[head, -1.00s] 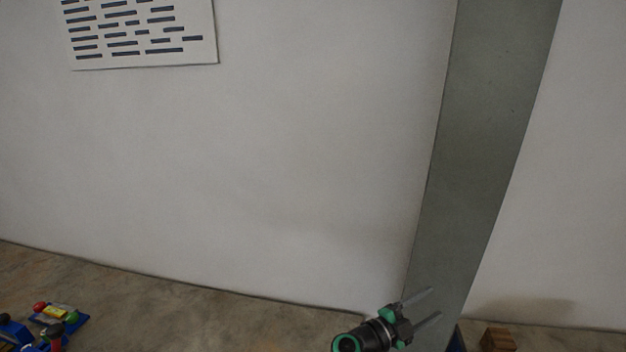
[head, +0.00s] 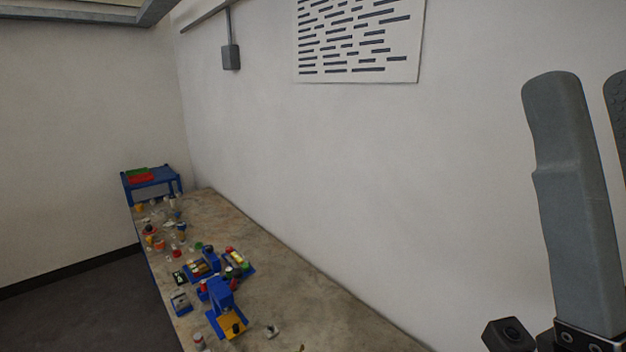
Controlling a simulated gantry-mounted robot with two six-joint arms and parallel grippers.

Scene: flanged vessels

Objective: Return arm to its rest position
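A gripper (head: 588,90) stands large and close at the right edge of the head view, and I take it to be my right one. Its two grey fingers point up. A gap with wall behind it shows between them, and nothing is held there. The second finger is cut off by the picture edge. My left gripper is not in view.
A long workbench (head: 300,290) runs along the wall. It carries blue fixtures (head: 222,300) and several small coloured parts. A blue stand (head: 152,178) with red and green items is at the far end. A slotted white panel (head: 357,40) and a grey box (head: 231,57) are on the wall.

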